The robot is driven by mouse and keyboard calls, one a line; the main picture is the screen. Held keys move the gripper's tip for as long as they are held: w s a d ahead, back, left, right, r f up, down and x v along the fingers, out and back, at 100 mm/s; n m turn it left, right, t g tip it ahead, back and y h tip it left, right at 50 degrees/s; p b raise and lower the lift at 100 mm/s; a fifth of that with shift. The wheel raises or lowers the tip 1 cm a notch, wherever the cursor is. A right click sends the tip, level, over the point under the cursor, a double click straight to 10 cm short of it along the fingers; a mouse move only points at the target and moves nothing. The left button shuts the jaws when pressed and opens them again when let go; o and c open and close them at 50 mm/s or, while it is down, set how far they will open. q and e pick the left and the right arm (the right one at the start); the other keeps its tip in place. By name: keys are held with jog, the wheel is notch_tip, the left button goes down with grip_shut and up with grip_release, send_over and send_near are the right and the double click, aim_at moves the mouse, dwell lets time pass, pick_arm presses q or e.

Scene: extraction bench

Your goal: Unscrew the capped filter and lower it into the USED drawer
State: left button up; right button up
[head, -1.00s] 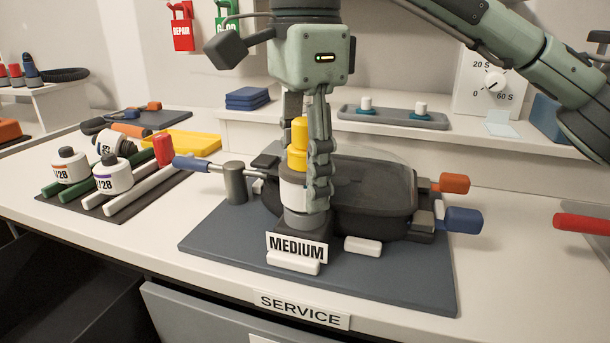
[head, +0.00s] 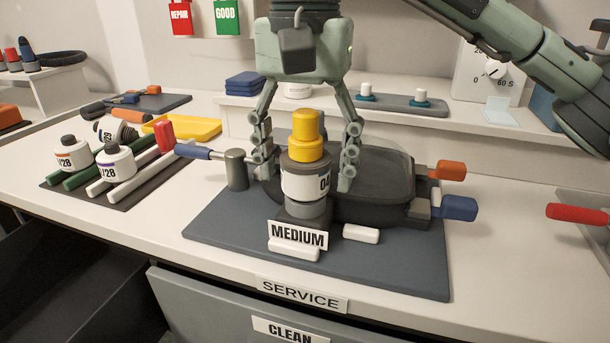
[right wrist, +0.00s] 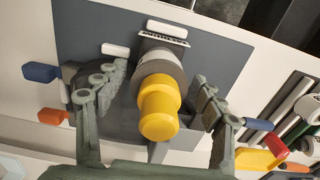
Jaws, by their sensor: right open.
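The capped filter is a white cylinder (head: 304,184) with a dark top band, a black-printed label and a stepped yellow cap (head: 305,128). It stands upright on a grey seat (head: 304,208) behind the MEDIUM sign. My right gripper (head: 305,172) comes down from above, its fingers spread on either side of the filter. The right wrist view shows gaps between both fingers and the yellow cap (right wrist: 160,105). No USED label is visible. A grey drawer front labelled CLEAN (head: 290,328) shows below the bench edge. My left gripper is not in view.
A dark housing (head: 385,205) with a clear cover stands right behind the filter, with orange (head: 452,170) and blue (head: 458,208) handles.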

jog(key=m+b, duration=0.1)
jog(key=m, duration=0.4)
jog(key=shift+f, duration=0.1)
jog(key=m+b, duration=0.1)
jog(key=m, duration=0.4)
jog(key=m+b, duration=0.1)
jog(key=m, duration=0.4)
jog(key=shift+m, duration=0.4)
jog(key=m+b, duration=0.1)
jog(key=m, duration=0.4)
jog(key=shift+m, duration=0.3)
